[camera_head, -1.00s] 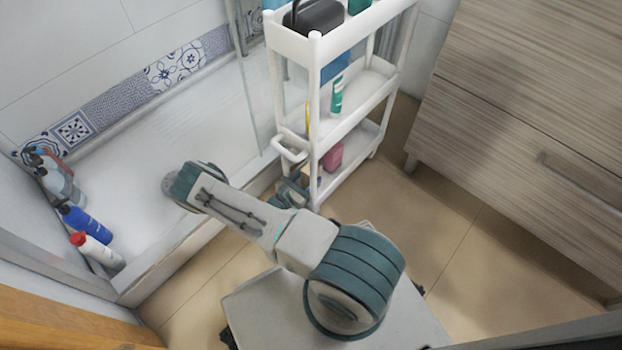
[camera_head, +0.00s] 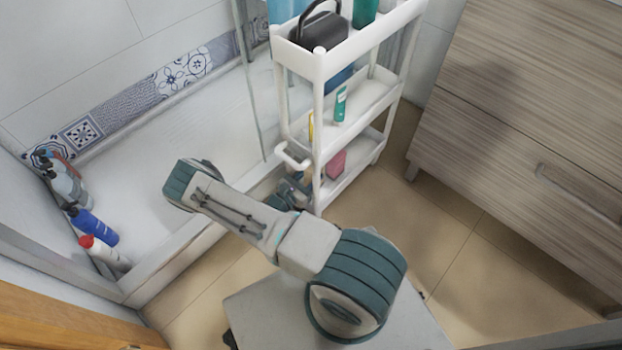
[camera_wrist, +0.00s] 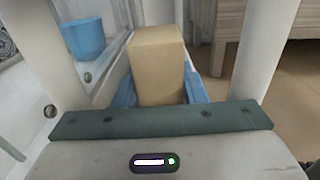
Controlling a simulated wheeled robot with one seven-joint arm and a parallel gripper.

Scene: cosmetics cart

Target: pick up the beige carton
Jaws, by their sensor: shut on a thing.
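The beige carton (camera_wrist: 158,68) stands upright in the middle of the wrist view. My gripper (camera_wrist: 160,94) has a blue finger on each side of it and is shut on it. The carton's lower end is hidden behind the gripper's body. In the head view my gripper (camera_head: 292,192) is low beside the white cart (camera_head: 320,130), partly hidden by its front post and handle. I cannot make out the carton in that view.
White cart posts stand close at left and right in the wrist view. A blue cup (camera_wrist: 82,40) is at left. The cart holds a pink item (camera_head: 335,164), a green tube (camera_head: 340,104) and a black bag (camera_head: 318,28). A wooden cabinet (camera_head: 530,130) stands right; floor between is clear.

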